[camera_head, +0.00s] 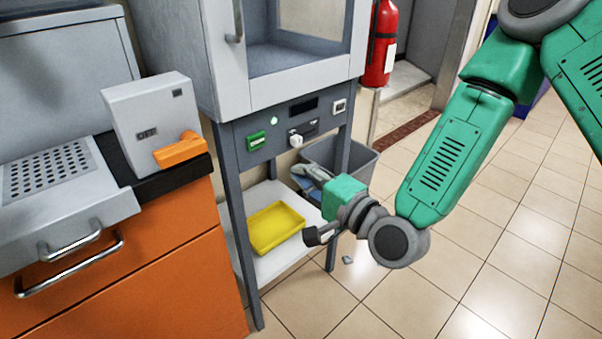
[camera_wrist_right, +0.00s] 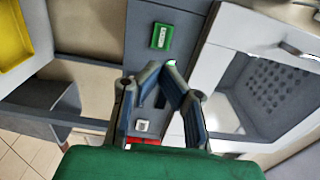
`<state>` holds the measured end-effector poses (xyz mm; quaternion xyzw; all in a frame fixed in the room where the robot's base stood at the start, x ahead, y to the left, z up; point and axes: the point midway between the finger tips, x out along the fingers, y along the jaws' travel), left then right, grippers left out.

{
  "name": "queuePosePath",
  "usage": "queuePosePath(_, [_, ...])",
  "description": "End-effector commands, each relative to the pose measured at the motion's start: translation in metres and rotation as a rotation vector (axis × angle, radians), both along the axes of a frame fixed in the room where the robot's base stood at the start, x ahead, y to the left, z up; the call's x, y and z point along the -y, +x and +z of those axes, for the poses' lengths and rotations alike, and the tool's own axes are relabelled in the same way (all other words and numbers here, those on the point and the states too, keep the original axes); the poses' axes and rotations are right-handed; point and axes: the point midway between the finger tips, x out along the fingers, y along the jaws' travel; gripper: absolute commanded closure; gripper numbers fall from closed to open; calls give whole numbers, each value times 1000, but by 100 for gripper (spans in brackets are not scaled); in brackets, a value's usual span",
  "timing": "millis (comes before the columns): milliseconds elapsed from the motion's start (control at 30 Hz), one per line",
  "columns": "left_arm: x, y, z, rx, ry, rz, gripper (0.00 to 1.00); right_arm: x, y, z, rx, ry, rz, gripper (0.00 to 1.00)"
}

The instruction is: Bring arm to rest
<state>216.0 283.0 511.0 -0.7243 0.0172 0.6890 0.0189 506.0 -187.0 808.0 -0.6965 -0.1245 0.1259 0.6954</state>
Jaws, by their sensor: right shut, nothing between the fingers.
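My right arm (camera_head: 445,150) comes in from the upper right of the head view and bends at a grey joint low in the middle. Its gripper (camera_head: 312,237) is shut and empty, in front of the grey cabinet stand and to the right of the yellow tray. In the right wrist view the gripper (camera_wrist_right: 168,72) has its fingertips together with nothing between them, pointing toward the cabinet's control panel. The fingers hide part of the panel there. My left gripper is in neither view.
A grey cabinet (camera_head: 226,60) stands on legs, with a green switch (camera_head: 257,141) on its panel. A yellow tray (camera_head: 275,229) lies on its lower shelf. A grey bin (camera_head: 357,165) and red extinguisher (camera_head: 381,45) stand behind. An orange counter (camera_head: 150,270) is at left. Tiled floor is clear at right.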

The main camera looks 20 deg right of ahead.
Motion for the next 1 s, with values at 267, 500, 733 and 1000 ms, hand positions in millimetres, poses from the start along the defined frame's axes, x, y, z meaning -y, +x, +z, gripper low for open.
queuePosePath(267, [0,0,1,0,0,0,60,-1,-2,-4,-12,-18,4,100])
queuePosePath(500, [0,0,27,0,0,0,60,-9,-56,-95,-279,-456,150,100])
queuePosePath(733, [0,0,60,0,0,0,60,35,-185,-194,-644,-1068,537,100])
queuePosePath(1000, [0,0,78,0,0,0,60,88,-283,-215,-861,-1387,900,100])
